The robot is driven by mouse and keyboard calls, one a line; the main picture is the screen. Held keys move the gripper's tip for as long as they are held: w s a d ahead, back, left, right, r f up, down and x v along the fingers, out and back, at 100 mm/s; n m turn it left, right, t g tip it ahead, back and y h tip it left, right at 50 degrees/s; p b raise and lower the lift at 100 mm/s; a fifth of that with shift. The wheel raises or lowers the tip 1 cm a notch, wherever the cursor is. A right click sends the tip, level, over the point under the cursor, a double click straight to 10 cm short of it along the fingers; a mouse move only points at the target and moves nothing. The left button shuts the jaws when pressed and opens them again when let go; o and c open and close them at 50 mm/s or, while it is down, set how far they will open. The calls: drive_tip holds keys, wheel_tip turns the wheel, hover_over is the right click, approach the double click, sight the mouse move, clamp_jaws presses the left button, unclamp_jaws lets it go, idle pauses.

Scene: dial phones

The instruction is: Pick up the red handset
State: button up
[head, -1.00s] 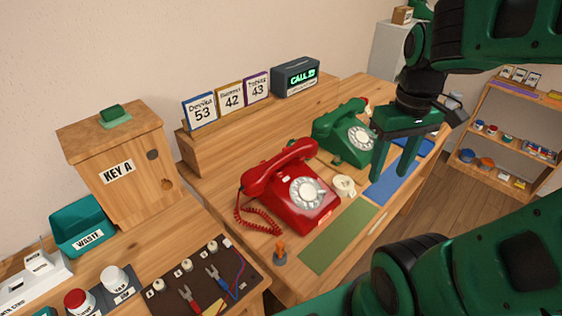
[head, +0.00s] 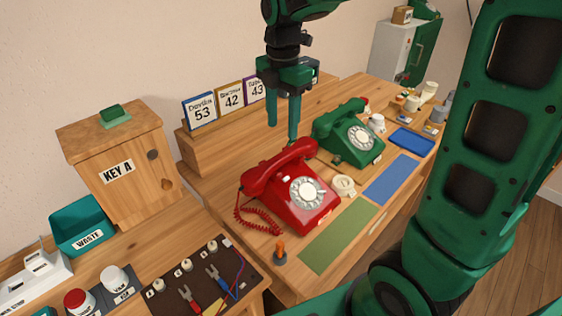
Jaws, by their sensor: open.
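The red handset (head: 279,166) rests on the cradle of the red dial phone (head: 312,205), in the middle of the head view. Its coiled red cord (head: 257,217) hangs at the left of the phone. My gripper (head: 282,134) points down with its two green fingers apart and nothing between them. In the picture its fingertips are just above and behind the handset; the exact gap in depth cannot be told. The handset is fully visible.
A green dial phone (head: 349,134) stands right of the red one. A rack of number cards (head: 199,110) is behind. A small orange-topped peg (head: 280,252) stands in front. Green (head: 338,236) and blue (head: 390,180) mats lie flat at the right.

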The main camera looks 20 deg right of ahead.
sight(282, 155)
wheel_tip(282, 155, down, 6)
drive_tip(key=shift+a+r, duration=0.1)
drive_tip(key=shift+r, duration=0.1)
drive_tip(key=f, duration=0.4)
drive_tip(key=shift+s, duration=0.3)
drive_tip(key=shift+f, duration=0.6)
drive_tip(key=shift+c, duration=0.6)
